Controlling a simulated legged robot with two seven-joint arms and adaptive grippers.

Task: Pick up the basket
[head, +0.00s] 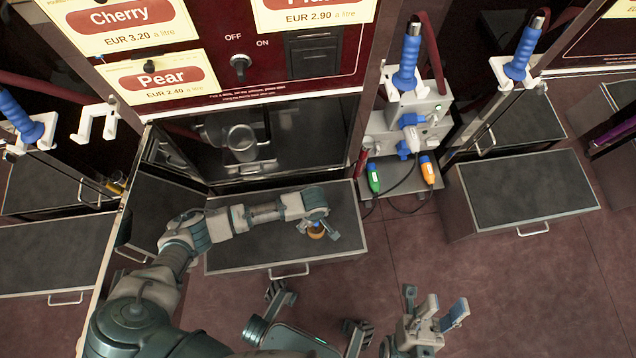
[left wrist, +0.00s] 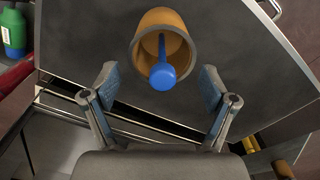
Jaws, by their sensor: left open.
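An orange-brown, round, open-topped container (left wrist: 148,22) stands on the dark shelf top in the left wrist view, with a blue round-ended piece inside. It is the only basket-like thing I see. In the head view only a small orange part (head: 316,234) of it shows below my left gripper. My left gripper (left wrist: 158,88) is open and empty, its two fingers apart, just short of the container and not closed on it. My right gripper (head: 444,312) is open and empty over the floor at the lower right.
Green (head: 374,178) and orange (head: 428,170) bottles stand to the right. Another shelf (head: 525,190) is farther right. The red floor between is clear.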

